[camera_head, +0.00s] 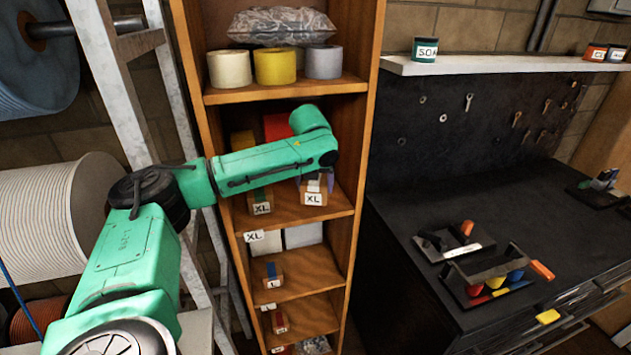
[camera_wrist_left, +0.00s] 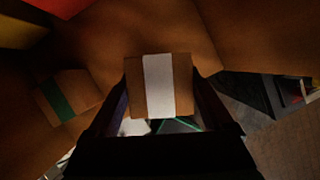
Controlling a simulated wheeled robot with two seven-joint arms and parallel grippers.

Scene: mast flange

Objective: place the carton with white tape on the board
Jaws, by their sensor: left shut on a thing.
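The carton with white tape (camera_head: 313,196) is brown with an XL label, at the right front of a middle shelf board (camera_head: 285,217) in the wooden rack. My left gripper (camera_head: 316,180) is shut on it. In the left wrist view the carton with its white stripe (camera_wrist_left: 158,85) sits between the two fingers. I cannot tell whether it touches the shelf board. A carton with green tape (camera_head: 262,201), also labelled XL, stands to its left; it also shows in the left wrist view (camera_wrist_left: 68,96). My right gripper is not in view.
Yellow (camera_head: 243,141) and red (camera_head: 277,127) things stand behind my arm on that shelf. Tape rolls (camera_head: 276,66) stand above and more cartons (camera_head: 270,275) below. A dark workbench (camera_head: 420,210) with trays is at the right; a metal ladder frame (camera_head: 120,80) is at the left.

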